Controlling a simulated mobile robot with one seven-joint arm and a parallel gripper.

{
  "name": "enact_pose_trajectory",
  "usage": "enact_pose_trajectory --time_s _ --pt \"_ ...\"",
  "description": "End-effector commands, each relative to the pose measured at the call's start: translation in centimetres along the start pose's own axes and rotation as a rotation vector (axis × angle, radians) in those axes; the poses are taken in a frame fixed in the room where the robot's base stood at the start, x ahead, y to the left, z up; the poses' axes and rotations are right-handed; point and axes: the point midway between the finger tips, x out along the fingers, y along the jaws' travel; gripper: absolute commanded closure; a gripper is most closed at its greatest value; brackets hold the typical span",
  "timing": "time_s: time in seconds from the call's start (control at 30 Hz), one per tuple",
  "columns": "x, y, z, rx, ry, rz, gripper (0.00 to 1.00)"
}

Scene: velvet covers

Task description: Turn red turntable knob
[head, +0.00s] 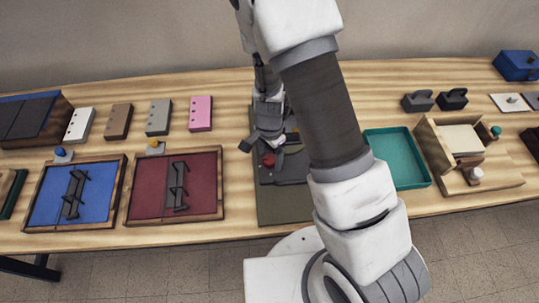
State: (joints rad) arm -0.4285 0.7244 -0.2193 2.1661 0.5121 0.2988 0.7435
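A small red knob (268,160) shows on a dark turntable unit (284,173) near the middle of the table. The unit lies at the far part of a dark olive mat (283,211). My gripper (262,143) is just beyond and above the red knob, pointing down. Its dark fingers look spread apart, with nothing visible between them. Whether a finger touches the knob cannot be told. My arm covers the right side of the unit, and a bit of yellow shows behind the gripper.
Blue (51,204) and dark red (146,205) framed panels with handles lie to the left. Several coloured blocks stand behind them, including a pink one (201,113). A green tray (409,167) and a wooden box (432,152) are to the right. Bare wood shows around them.

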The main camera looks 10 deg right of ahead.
Motion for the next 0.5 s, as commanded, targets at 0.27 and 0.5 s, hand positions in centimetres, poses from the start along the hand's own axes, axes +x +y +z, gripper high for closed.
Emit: enact_pose_trajectory --time_s 0.27,0.5 --pt "-0.3 0.0 0.0 -0.001 0.0 0.0 0.19" --pt "-3.7 -0.1 0.0 -0.002 0.001 -0.004 0.19"
